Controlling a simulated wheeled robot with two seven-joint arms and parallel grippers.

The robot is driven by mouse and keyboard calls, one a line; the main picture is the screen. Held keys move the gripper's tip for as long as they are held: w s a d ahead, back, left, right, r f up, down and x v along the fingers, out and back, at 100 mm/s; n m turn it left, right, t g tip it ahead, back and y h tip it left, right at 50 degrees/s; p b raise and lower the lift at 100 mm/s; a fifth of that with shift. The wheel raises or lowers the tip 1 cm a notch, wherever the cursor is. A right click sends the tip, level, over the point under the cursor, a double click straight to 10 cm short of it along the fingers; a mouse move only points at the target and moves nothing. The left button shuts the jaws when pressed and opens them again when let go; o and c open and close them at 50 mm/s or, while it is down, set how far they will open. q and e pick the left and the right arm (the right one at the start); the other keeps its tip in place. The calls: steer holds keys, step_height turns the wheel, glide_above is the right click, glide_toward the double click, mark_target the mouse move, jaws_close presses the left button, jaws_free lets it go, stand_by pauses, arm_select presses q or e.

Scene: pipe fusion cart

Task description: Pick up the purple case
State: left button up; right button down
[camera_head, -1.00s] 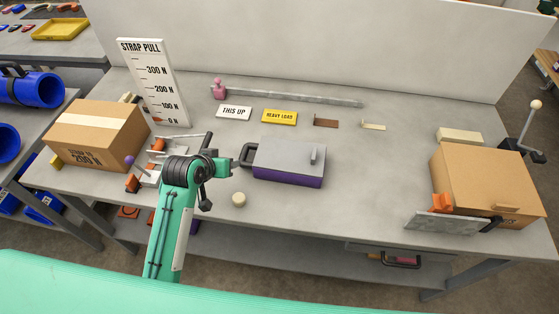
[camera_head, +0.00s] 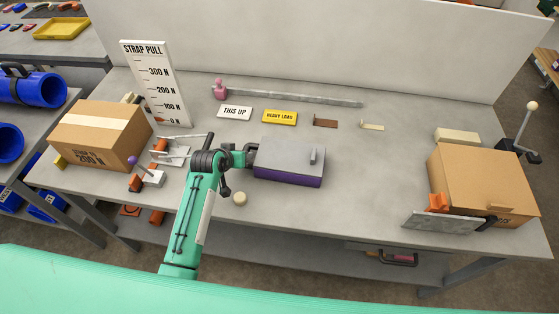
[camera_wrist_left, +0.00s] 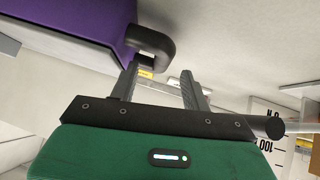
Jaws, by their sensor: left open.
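The purple case (camera_head: 288,168) lies on the bench with a grey lid and a purple lower body. Its dark handle sticks out at its left end, mostly covered by my gripper in the head view. My left gripper (camera_head: 238,158) is at that handle end. In the left wrist view the purple case (camera_wrist_left: 75,18) fills the upper left, with its dark handle (camera_wrist_left: 152,42) close to the fingertips of my left gripper (camera_wrist_left: 160,74). The fingers are apart, with nothing clamped. I cannot tell whether the handle is between them. My right gripper is not in view.
A round beige knob (camera_head: 240,199) is in front of the case. A clamp fixture (camera_head: 165,155) and a cardboard box (camera_head: 100,135) are at left. Signs (camera_head: 280,117) and a long bar (camera_head: 295,97) lie behind. The bench right of the case is clear up to another box (camera_head: 485,180).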

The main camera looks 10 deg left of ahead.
arm_select(q)
steer(key=shift+p+x, duration=0.6)
steer(key=shift+x, duration=1.5)
steer(key=shift+a, duration=0.15)
jaws_close()
